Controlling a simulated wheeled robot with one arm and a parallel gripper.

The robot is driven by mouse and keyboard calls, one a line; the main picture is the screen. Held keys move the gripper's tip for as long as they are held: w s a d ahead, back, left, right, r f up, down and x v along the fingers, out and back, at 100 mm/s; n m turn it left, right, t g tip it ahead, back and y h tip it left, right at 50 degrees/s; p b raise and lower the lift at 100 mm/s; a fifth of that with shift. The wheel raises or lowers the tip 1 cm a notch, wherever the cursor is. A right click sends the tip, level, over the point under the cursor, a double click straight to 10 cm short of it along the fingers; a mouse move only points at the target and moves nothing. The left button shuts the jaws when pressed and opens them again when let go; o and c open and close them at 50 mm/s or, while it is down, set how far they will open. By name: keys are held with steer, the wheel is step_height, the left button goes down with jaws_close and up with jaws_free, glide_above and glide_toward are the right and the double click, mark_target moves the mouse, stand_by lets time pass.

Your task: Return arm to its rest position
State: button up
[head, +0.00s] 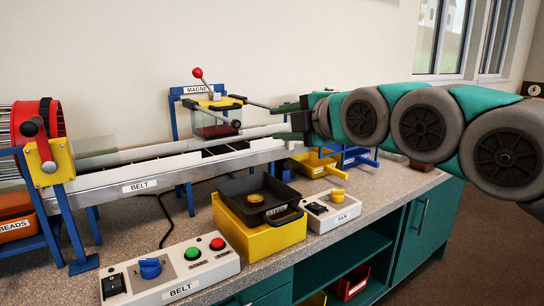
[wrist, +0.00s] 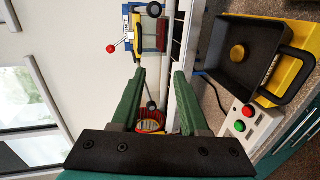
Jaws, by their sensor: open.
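My arm (head: 420,125), teal with grey joints, reaches in from the right in the head view. My gripper (head: 276,121) has green fingers pointing left over the belt, near the magnet unit (head: 215,104). Its fingers are spread apart and hold nothing; the gap also shows in the wrist view (wrist: 159,74). The magnet unit has a yellow top, a clear box and a red-knobbed lever (head: 197,73). A dark rod ends close to the upper finger; I cannot tell whether they touch.
The belt (head: 140,172) runs along the bench under my gripper. A black steel tray (head: 235,190) holding a brassy disc sits on a yellow block. A fan box (head: 330,210) and belt control box (head: 175,275) stand in front. A red drum (head: 38,120) is at left.

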steer(key=s+d+f+m+g+h, duration=0.3)
steer(key=s+f+m, duration=0.25)
steer(key=f, duration=0.65)
steer(key=s+d+f+m+g+h, duration=0.25)
steer(key=s+f+m, duration=0.35)
steer(key=f, duration=0.5)
steer(key=s+d+f+m+g+h, duration=0.1)
steer(key=s+d+f+m+g, duration=0.2)
steer(key=s+f+m, duration=0.3)
steer(key=s+d+f+m+g+h, duration=0.2)
steer(key=s+d+f+m+g, duration=0.2)
steer(key=s, duration=1.2)
step_height(320, 180, down, 5)
steer(key=m+g, duration=0.1)
steer(key=m, duration=0.2)
steer(key=shift+d+g, duration=0.25)
steer(key=shift+g, duration=0.1)
